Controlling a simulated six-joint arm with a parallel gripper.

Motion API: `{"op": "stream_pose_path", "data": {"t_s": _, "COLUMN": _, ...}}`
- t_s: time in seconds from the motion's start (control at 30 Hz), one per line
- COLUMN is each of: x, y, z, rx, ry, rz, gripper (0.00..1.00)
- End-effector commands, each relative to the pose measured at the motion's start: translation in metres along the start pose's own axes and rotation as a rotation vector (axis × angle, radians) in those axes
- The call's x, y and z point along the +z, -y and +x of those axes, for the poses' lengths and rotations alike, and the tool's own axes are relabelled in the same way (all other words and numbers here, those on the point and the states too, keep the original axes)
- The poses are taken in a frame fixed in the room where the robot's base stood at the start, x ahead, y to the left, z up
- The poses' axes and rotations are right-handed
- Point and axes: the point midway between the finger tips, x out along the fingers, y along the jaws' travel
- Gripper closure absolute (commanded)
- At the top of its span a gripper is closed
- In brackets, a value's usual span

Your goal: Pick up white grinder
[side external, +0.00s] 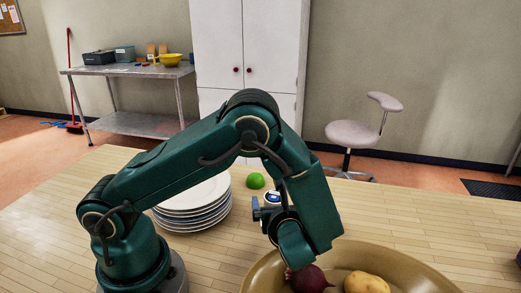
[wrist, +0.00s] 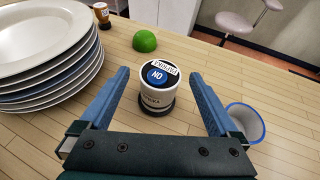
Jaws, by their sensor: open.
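The white grinder (wrist: 157,97) is a short white cylinder with printed text, a dark base and a dark top with a blue round button. It stands upright on the wooden table. In the wrist view my gripper (wrist: 158,77) is open, with one blue finger to each side of the grinder and a gap on both sides. Nothing is held. I cannot tell for certain how deep the fingers reach around it. In the side external view only a small white and blue part of it (side external: 272,198) shows beside my gripper (side external: 262,212); my arm hides the rest.
A stack of white plates (wrist: 35,70) stands left of the gripper. A green lime (wrist: 144,40) lies behind the grinder, with a small amber jar (wrist: 101,15) farther left. A blue-rimmed cup (wrist: 247,120) is close to the right finger. A large bowl (side external: 262,277) holds a beet and a potato.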

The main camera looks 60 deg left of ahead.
Motion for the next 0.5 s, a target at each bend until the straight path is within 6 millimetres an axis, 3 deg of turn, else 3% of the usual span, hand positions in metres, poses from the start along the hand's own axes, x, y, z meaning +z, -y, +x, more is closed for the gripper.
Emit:
{"op": "stream_pose_path", "data": {"t_s": 0.3, "x": 0.0, "y": -0.001, "z": 0.037, "rx": 0.003, "ry": -0.001, "rz": -0.002, "gripper": 0.03}}
{"op": "stream_pose_path", "data": {"t_s": 0.5, "x": 0.0, "y": 0.0, "z": 0.048, "rx": 0.0, "ry": -0.003, "rz": -0.003, "gripper": 0.03}}
